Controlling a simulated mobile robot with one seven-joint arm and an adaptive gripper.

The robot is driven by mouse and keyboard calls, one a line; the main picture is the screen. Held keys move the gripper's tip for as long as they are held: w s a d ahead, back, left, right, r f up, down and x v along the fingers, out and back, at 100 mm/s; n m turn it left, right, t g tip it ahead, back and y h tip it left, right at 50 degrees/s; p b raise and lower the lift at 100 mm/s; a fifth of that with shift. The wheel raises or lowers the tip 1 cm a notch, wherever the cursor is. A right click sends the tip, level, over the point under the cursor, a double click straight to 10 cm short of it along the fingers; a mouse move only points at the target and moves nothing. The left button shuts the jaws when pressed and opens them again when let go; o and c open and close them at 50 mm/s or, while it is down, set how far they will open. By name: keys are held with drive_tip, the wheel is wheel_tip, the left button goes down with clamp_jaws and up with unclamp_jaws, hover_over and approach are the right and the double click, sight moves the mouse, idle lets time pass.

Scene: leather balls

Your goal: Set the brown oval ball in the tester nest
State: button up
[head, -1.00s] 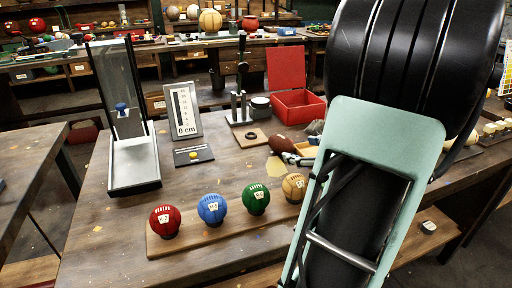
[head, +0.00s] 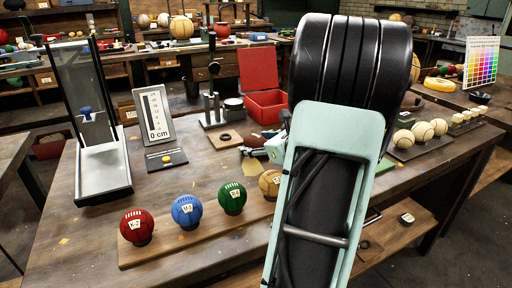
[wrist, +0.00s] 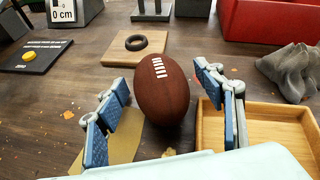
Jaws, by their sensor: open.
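The brown oval ball (wrist: 162,88) with white laces stands between the two blue-padded fingers of my gripper (wrist: 165,112) in the wrist view. The gripper is open, and gaps show on both sides of the ball. In the head view the ball (head: 255,141) is partly hidden by my gripper (head: 268,150). A small wooden block with a dark ring (wrist: 136,43) lies behind the ball; it also shows in the head view (head: 226,139). A tall glass-sided tester (head: 104,165) with a blue plunger stands at the left. I cannot tell which part is the nest.
A wooden tray (wrist: 268,140) lies close beside the right finger, with grey cloth (wrist: 292,72) behind it. An open red box (head: 265,106) stands at the back. Several colored balls sit on a board (head: 160,250) at the front. A 0 cm gauge (head: 154,117) stands left.

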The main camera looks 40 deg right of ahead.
sight(256, 135)
drive_tip(key=shift+c, duration=0.6)
drive_tip(key=c, duration=1.3)
drive_tip(key=shift+r, duration=0.1)
drive_tip(key=shift+r+p, duration=0.7)
drive_tip(key=shift+r, duration=0.1)
wheel_tip(256, 135, up, 2)
drive_tip(key=shift+r+p, duration=0.2)
drive_tip(key=shift+p, duration=0.7)
drive_tip(key=s+a+r+p, duration=0.2)
drive_tip(key=s+r, duration=0.1)
drive_tip(key=s, duration=0.1)
drive_tip(key=s+a+r+p, duration=0.2)
drive_tip(key=s+a+r, duration=0.1)
drive_tip(key=s+a+r+p, duration=0.2)
drive_tip(key=s+r, duration=0.1)
drive_tip(key=s, duration=0.1)
drive_tip(key=shift+s+a+p, duration=0.35)
drive_tip(key=shift+p, duration=0.05)
